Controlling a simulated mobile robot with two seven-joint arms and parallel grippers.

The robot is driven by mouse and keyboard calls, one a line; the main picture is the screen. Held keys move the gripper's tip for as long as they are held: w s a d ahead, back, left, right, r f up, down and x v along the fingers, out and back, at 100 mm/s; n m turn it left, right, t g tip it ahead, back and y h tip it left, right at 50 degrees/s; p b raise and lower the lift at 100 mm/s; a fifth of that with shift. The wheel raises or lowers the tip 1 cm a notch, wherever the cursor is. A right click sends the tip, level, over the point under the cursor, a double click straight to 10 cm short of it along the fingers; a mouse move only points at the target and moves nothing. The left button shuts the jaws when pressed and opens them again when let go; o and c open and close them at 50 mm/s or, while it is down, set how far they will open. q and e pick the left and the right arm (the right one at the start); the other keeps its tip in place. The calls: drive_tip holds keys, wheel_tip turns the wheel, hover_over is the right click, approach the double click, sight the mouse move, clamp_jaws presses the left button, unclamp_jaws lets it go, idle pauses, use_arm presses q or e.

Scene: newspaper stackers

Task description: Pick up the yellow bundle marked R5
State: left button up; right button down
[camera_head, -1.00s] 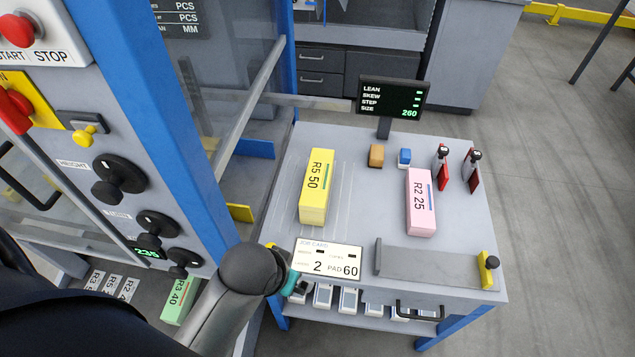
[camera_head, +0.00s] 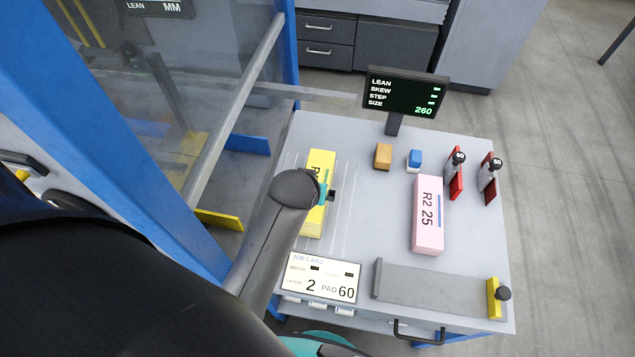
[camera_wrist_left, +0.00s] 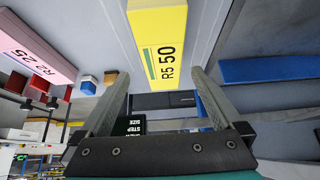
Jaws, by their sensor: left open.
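The yellow bundle marked R5 50 (camera_head: 319,220) lies on the grey table, left of centre. My left arm crosses over it and hides its middle and most of its label. My left gripper (camera_wrist_left: 158,74) is open, one finger to each side of the bundle's end, with nothing held. I cannot tell whether the tips are level with the bundle or above it. In the head view the left gripper (camera_head: 328,194) is mostly hidden behind its wrist.
A pink bundle marked R2 25 (camera_head: 428,215) lies to the right. A display (camera_head: 405,92) stands at the back edge. A job card (camera_head: 320,277) and grey bar (camera_head: 430,288) lie in front.

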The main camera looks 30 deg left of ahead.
use_arm(q)
drive_tip(key=b+x, duration=0.1)
drive_tip(key=x, duration=0.3)
drive_tip(key=shift+f, duration=0.3)
drive_tip(key=b+x, duration=0.1)
drive_tip(key=x, duration=0.2)
drive_tip(key=shift+w+f, duration=0.1)
drive_tip(key=shift+f, duration=0.1)
drive_tip(key=shift+w+a+f+b, duration=0.15)
drive_tip(key=shift+w+f+b, duration=0.2)
drive_tip(key=shift+f+b, duration=0.1)
drive_tip(key=shift+b+x, duration=1)
drive_tip(key=shift+x, duration=1.5)
drive_tip(key=shift+a+r, duration=0.1)
use_arm(e)
drive_tip(key=f, duration=0.1)
drive_tip(key=s+f, duration=0.1)
drive_tip(key=f, duration=0.1)
drive_tip(key=s+f, duration=0.1)
drive_tip(key=f, duration=0.1)
drive_tip(key=shift+d+f, duration=0.15)
drive_tip(key=shift+d, duration=0.05)
use_arm(q)
clamp_jaws()
drive_tip(key=shift+w+r, duration=0.2)
use_arm(e)
drive_tip(key=shift+s, duration=0.1)
